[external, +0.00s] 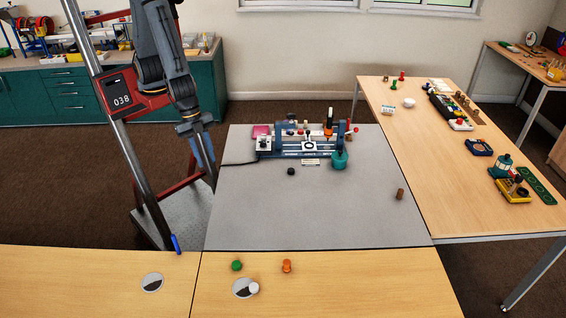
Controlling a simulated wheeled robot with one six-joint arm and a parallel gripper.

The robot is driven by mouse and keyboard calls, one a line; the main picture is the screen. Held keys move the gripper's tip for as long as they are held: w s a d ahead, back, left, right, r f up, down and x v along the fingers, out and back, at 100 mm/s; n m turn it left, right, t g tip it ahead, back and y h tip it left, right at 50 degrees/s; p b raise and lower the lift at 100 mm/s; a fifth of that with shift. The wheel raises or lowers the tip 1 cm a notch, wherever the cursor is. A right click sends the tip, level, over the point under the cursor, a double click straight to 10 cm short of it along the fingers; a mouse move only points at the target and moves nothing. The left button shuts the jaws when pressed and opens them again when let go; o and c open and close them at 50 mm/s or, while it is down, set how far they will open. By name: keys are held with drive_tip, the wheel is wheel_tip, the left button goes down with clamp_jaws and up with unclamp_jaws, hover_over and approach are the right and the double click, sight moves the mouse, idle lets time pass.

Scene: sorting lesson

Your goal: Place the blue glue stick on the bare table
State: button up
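A small blue stick-shaped thing (176,244), which looks like the blue glue stick, stands slightly tilted at the back edge of the front wooden table (90,275). It is too small to make out in detail. My gripper (207,165) hangs pointing down at the left of the grey table (235,215), above and behind the blue stick and apart from it. Its narrow blue-grey end is too small to tell whether it is open or shut, or whether it holds anything.
A blue and white device (308,153) with several knobs and a teal bottle (339,160) stand at the grey table's back. A black knob (291,171) and brown cork (400,194) lie nearer. Green (237,265), orange (287,266) and white (253,288) pieces stand in front. The grey table's middle is clear.

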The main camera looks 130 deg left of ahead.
drive_tip(key=s+a+r+n+g, duration=0.2)
drive_tip(key=s+a, duration=0.5)
drive_tip(key=s, duration=0.5)
drive_tip(key=shift+r, duration=0.3)
idle(0.3)
